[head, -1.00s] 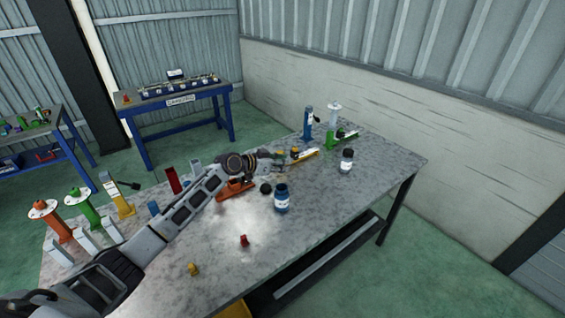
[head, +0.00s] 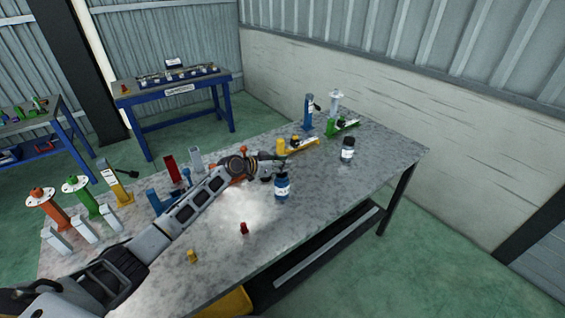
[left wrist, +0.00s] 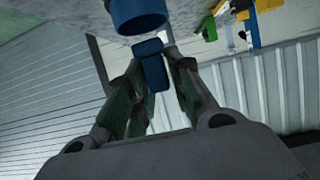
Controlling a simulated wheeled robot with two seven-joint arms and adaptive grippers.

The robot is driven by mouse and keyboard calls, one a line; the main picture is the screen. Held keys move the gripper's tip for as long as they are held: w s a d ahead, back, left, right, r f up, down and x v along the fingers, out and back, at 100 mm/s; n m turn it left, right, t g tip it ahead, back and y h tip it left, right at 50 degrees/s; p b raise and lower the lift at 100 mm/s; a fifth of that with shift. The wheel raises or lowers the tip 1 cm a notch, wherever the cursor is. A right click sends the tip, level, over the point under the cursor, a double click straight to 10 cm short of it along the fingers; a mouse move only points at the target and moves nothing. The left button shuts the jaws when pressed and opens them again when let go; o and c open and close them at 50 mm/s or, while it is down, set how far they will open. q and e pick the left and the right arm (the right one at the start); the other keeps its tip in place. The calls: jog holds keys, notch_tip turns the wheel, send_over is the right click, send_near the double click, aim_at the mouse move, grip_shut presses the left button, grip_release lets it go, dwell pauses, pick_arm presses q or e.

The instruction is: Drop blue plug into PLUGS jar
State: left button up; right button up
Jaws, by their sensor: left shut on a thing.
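My left gripper (head: 279,163) is at the jar's upper edge in the head view. In the left wrist view it is shut on a blue plug (left wrist: 151,56), which sticks out beyond the fingertips. The blue jar (head: 282,188) with a white label stands upright on the workbench, its lettering too small to read. The jar also shows in the left wrist view (left wrist: 138,12), close past the plug's end; I cannot tell whether they touch. In the head view the plug is hidden or too small to make out. My right gripper is not in view.
A red plug (head: 244,229) and a yellow plug (head: 193,256) stand on the near part of the workbench (head: 315,222). A second dark-topped jar (head: 347,150) stands to the right. Coloured stands line the left and back. The bench right of the blue jar is clear.

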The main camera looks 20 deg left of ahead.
pick_arm(q)
jog(key=shift+f, duration=0.5)
jog(key=o, duration=0.8)
jog(key=shift+o, duration=0.2)
jog(key=shift+r, duration=0.1)
